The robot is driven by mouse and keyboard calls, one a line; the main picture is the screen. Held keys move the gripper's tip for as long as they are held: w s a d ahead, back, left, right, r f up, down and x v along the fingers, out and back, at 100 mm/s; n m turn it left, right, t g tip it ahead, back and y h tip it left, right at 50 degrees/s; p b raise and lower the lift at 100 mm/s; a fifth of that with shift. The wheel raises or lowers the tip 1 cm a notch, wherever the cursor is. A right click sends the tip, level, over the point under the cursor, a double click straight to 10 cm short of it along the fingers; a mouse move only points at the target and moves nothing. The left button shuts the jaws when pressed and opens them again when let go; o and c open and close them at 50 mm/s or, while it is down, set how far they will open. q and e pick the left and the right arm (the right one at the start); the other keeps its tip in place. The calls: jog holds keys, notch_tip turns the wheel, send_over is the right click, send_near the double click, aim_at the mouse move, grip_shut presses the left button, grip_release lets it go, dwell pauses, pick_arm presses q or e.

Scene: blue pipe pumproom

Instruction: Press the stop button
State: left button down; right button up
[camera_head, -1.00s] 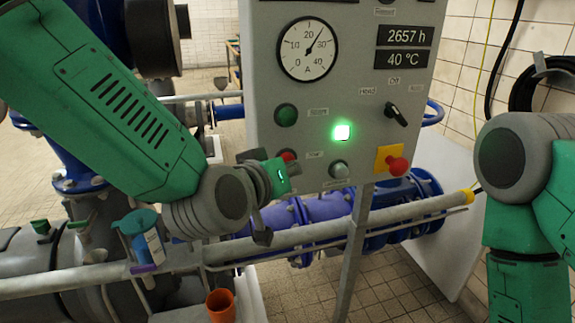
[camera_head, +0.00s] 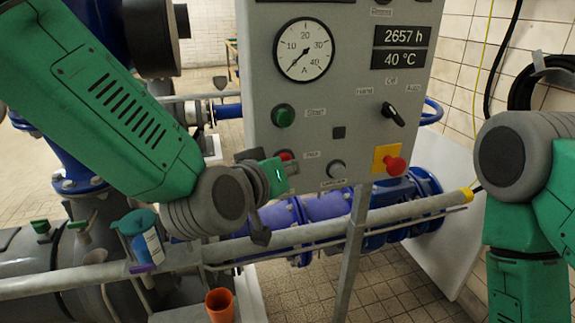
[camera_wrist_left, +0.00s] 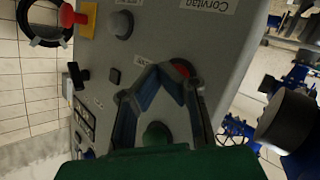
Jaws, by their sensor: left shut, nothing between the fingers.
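The stop button is a red button (camera_head: 285,156) on the grey control panel, below the green start button (camera_head: 283,116). My left gripper (camera_head: 291,166) is at the panel and hides part of the red button. In the left wrist view the red button (camera_wrist_left: 181,68) shows right at the tips of my shut left gripper (camera_wrist_left: 172,72). The fingers hold nothing. I cannot tell for sure whether the tips touch the button. My right arm shows at the right edge, but its gripper is out of view.
The square indicator lamp (camera_head: 338,132) is dark. A red emergency knob on a yellow plate (camera_head: 387,159), a grey button (camera_head: 337,169) and a black selector switch (camera_head: 393,114) sit nearby. The gauge (camera_head: 304,50) needle points low left. A pipe (camera_head: 330,225) runs below the panel.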

pick_arm(q)
jog(key=s+d, duration=0.1)
jog(key=s, duration=0.4)
jog(key=shift+s+d, duration=0.4)
dwell(0.6)
jog(key=s+a+f+g+y+b, duration=0.1)
jog(key=s+a+f+g, duration=0.15)
jog(key=a+f, duration=0.45)
jog(key=s+a+f+g+y+b, duration=0.1)
jog(key=s+a+f+g, duration=0.15)
jog(key=f, duration=0.95)
jog(key=s+a+f+g+y+b, duration=0.1)
jog(key=s+a+f, duration=0.25)
jog(key=f, duration=0.55)
jog(key=s+a+f+m+g+y+b, duration=0.1)
jog(key=s+a+f+g, duration=0.5)
jog(key=s+a+f, duration=0.9)
jog(key=s+y+b, duration=0.1)
jog(key=s+y, duration=0.1)
jog(key=s, duration=0.1)
jog(key=shift+s+a+f+g+b, duration=0.3)
jog(key=shift+a+b, duration=0.1)
jog(key=shift+w, duration=0.15)
